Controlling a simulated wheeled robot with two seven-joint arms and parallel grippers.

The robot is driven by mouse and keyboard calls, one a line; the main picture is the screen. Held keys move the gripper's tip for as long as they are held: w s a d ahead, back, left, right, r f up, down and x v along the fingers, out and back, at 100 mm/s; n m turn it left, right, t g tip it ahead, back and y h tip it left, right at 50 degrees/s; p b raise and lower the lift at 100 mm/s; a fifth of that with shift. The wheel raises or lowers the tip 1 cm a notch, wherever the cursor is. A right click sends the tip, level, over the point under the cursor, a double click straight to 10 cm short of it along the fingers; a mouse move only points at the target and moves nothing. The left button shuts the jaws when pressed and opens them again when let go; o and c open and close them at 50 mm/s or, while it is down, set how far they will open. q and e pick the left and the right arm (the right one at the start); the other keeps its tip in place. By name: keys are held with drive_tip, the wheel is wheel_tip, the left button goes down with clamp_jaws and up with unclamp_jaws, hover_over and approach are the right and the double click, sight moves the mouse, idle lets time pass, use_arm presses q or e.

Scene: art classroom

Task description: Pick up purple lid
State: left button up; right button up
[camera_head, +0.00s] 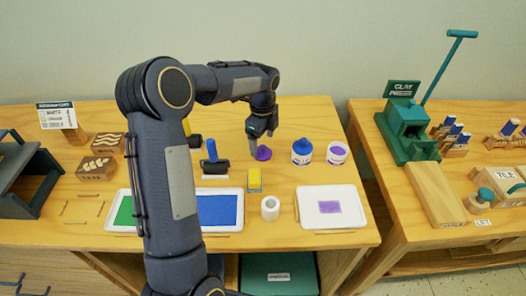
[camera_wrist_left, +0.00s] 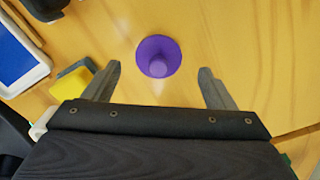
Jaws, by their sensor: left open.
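The purple lid (camera_head: 264,153) lies on the wooden table, just right of my left gripper (camera_head: 253,147) in the head view. In the left wrist view the lid (camera_wrist_left: 159,57) is a round purple disc with a raised knob, lying on bare wood. My left gripper (camera_wrist_left: 159,86) is open and empty, its fingers spread wide. The lid sits ahead of the fingertips, roughly centred between them and not touching either. My right gripper is in neither view.
A blue-lidded jar (camera_head: 302,152) and an open jar with purple contents (camera_head: 337,153) stand right of the lid. A black-and-blue roller (camera_head: 213,160), a yellow block (camera_head: 254,180), a white roll (camera_head: 270,208) and a white tray (camera_head: 308,215) are nearby. Bare wood surrounds the lid.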

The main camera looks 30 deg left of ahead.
sight(262, 146)
use_arm(q)
wheel_tip(262, 146, down, 4)
drive_tip(key=shift+s+r, duration=0.1)
drive_tip(key=shift+r, duration=0.15)
drive_tip(key=c, duration=1)
